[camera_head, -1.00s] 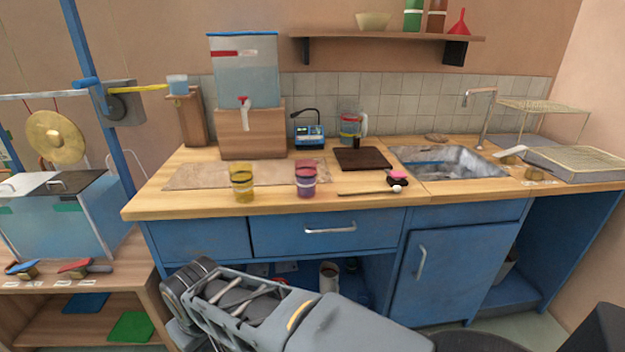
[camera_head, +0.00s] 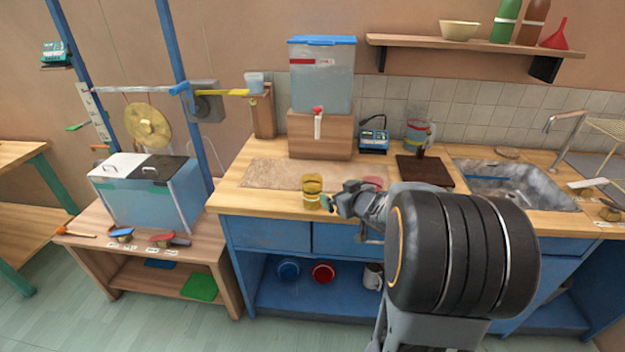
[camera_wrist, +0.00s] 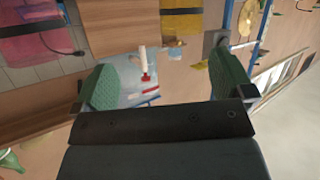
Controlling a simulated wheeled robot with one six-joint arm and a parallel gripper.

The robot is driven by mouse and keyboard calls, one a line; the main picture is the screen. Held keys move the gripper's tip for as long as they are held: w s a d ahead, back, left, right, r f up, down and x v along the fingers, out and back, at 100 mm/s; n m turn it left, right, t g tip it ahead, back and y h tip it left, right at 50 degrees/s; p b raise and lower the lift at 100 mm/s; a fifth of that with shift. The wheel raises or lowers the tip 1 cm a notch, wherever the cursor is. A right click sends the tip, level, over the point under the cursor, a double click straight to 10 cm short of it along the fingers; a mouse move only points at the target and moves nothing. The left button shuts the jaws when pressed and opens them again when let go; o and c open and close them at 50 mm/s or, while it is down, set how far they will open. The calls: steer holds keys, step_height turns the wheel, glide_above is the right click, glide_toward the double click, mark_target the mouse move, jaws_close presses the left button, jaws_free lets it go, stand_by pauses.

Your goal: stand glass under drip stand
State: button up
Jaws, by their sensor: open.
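A yellow glass (camera_head: 312,188) stands upright near the counter's front edge; it also shows at the top of the wrist view (camera_wrist: 181,22). A pink-purple glass (camera_head: 374,183) is mostly hidden behind my arm in the head view, and shows at the upper left of the wrist view (camera_wrist: 24,40). A clear tank (camera_head: 322,80) with a blue lid and a red-and-white tap (camera_head: 318,122) sits on a wooden block (camera_head: 320,146), behind the glasses. My gripper (camera_wrist: 172,82) is open and empty, its green pads apart. In the head view it is just right of the yellow glass; contact cannot be told.
A beige mat (camera_head: 268,174) lies before the block. A dark board (camera_head: 425,170), blue device (camera_head: 373,138) and sink (camera_head: 510,186) are to the right. A wooden post (camera_head: 264,117) holds a small cup (camera_head: 254,82) at the left. A shelf (camera_head: 475,43) hangs above.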

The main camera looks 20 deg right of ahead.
steer(key=r+n+y+p, duration=0.1)
steer(key=r+y, duration=0.1)
steer(key=y, duration=0.2)
glide_toward(306, 178)
steer(key=w, duration=0.1)
steer(key=shift+f+x, duration=0.15)
steer(key=shift+x, duration=1.4)
steer(key=shift+f+x, duration=0.15)
steer(key=shift+x, duration=1.35)
steer(key=shift+s+a+h, duration=0.1)
steer(key=shift+s+h, duration=0.05)
steer(key=shift+h, duration=0.15)
steer(key=c, duration=1.3)
steer(key=shift+c, duration=1)
steer(key=shift+r, duration=0.1)
steer(key=shift+r, duration=0.1)
